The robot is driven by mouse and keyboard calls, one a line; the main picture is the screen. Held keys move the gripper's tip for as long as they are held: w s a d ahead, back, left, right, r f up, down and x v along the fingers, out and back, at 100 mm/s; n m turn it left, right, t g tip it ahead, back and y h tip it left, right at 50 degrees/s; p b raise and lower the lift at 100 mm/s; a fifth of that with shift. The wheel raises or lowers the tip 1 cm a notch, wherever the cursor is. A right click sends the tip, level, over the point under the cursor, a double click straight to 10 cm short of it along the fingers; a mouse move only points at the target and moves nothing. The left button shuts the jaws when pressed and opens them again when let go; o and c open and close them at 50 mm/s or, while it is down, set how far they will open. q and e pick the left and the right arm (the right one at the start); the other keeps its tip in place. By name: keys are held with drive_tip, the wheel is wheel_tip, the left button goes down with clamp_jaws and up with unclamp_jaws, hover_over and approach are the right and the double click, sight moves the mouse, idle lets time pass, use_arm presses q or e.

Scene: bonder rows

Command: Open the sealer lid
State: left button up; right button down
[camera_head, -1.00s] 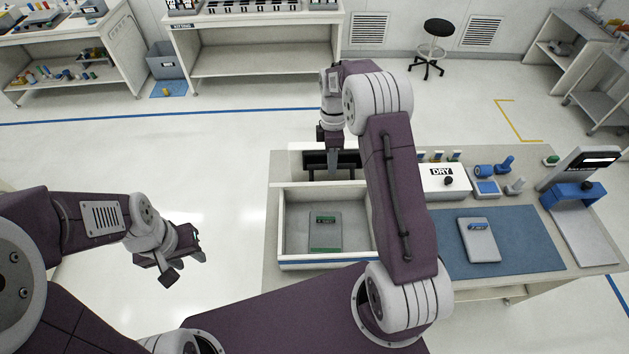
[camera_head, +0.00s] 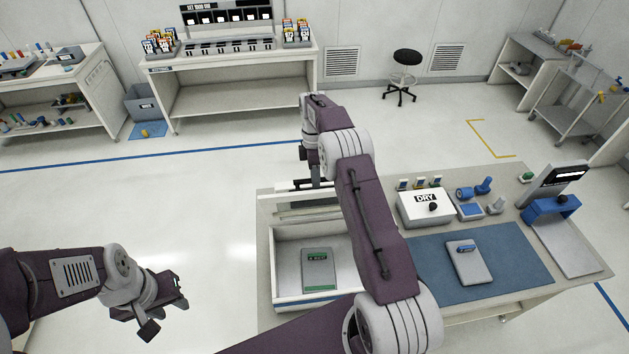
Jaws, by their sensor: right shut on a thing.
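The sealer (camera_head: 287,299) is a large pale box at the left of the workbench, with its top open and its inside visible. Its lid (camera_head: 283,192) is raised at the box's back edge, seen nearly edge-on, with a dark handle bar (camera_head: 329,184). A grey pack with a green label (camera_head: 318,270) lies inside the box. My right gripper (camera_head: 314,181) is at the handle bar and shut on it; my arm partly hides the fingers and the lid's right side. My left gripper (camera_head: 166,305) is empty and open, left of the bench over the floor.
On the bench stand a white DRY box (camera_head: 425,207), blue tools (camera_head: 468,200) and a blue device with a screen (camera_head: 552,208). A grey pack (camera_head: 468,264) lies on the blue mat (camera_head: 515,262). Open floor (camera_head: 200,220) lies to the left.

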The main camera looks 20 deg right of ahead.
drive_tip(key=shift+d+f, duration=0.1)
drive_tip(key=shift+f, duration=0.05)
